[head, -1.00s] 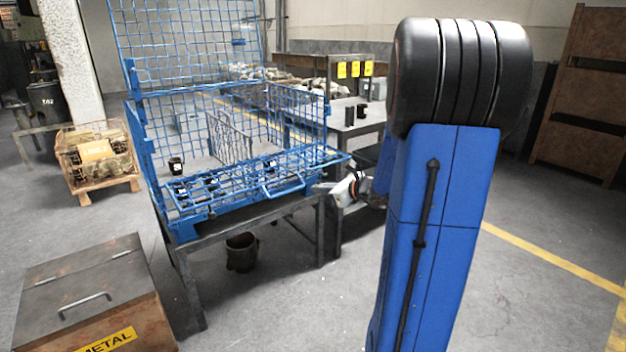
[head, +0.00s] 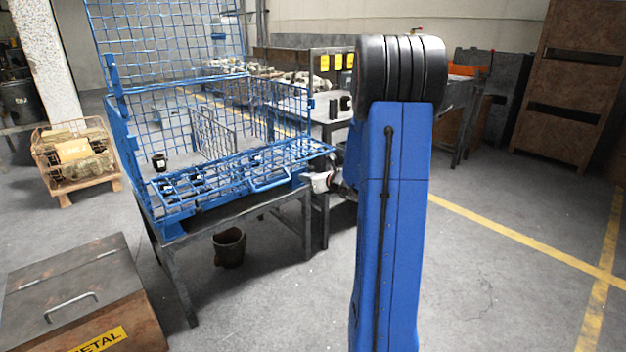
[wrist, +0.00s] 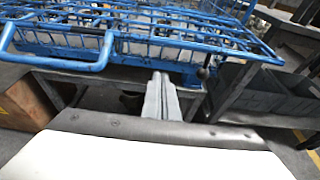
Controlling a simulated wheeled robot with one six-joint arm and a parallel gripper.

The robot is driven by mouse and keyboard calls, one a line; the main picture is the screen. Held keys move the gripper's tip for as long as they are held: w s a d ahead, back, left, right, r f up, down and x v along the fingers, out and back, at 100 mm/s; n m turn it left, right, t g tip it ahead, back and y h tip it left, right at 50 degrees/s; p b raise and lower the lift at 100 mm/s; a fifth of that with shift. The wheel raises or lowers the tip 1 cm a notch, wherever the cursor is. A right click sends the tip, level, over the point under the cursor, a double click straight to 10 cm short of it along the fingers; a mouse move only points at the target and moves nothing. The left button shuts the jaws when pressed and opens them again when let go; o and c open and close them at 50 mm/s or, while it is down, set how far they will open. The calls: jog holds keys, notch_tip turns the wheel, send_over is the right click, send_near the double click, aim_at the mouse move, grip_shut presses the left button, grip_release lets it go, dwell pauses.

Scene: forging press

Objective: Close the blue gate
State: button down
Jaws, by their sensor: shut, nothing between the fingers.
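The blue gate (head: 222,182) is a wire-mesh panel with a loop handle (head: 271,178) on its front edge. It lies folded down, about level, at the front of the blue mesh cage (head: 118,130), over dark parts. In the wrist view the gate (wrist: 185,38) spans the top, with its handle (wrist: 62,62) at the upper left. My gripper (wrist: 162,84) is shut and empty, pointing at the gate's near edge, right of the handle. In the head view my gripper (head: 318,182) shows at the cage's right front corner, partly hidden by my arm. I cannot tell whether it touches the gate.
The cage stands on a grey metal table (head: 240,212) with a dark bucket (head: 229,247) beneath. A metal bin (head: 85,295) is at the lower left and a crate (head: 75,155) at the left. Floor on the right is clear. Grey bins (wrist: 262,88) show in the wrist view.

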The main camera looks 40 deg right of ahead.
jog(key=shift+w+r, duration=0.2)
jog(key=shift+r, duration=0.75)
jog(key=shift+w+r, duration=0.15)
jog(key=shift+r, duration=0.75)
jog(key=shift+r, duration=0.1)
